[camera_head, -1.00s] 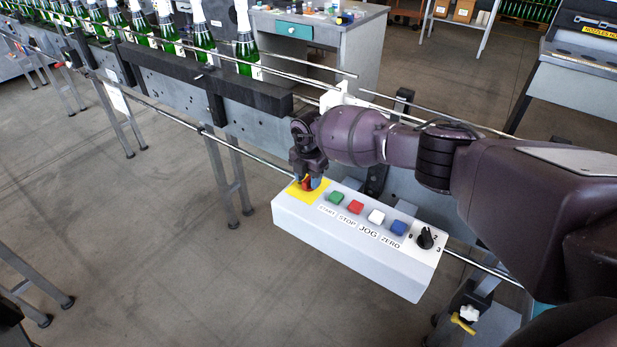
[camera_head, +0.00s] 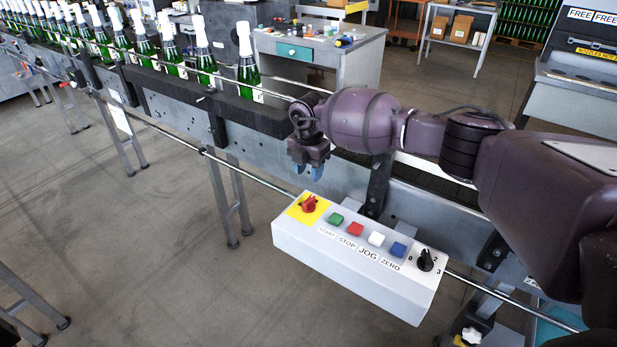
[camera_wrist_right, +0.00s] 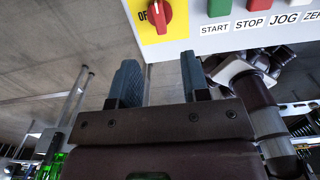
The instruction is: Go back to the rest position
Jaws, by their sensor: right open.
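My right gripper (camera_head: 308,172) hangs above and behind the control box (camera_head: 345,262), clear of it. Its two blue-grey fingertips are apart and empty in the right wrist view (camera_wrist_right: 160,85). The red rotary knob (camera_head: 309,204) sits on a yellow plate at the box's left end. It also shows in the right wrist view (camera_wrist_right: 159,14), beyond the fingertips and not touched. My left gripper is not in either view.
The box carries a green button (camera_head: 336,219), red, white and blue buttons and a black selector (camera_head: 426,260). Behind it runs a conveyor with several green bottles (camera_head: 248,72). A workbench (camera_head: 345,55) stands at the back. Open floor (camera_head: 130,230) lies at left.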

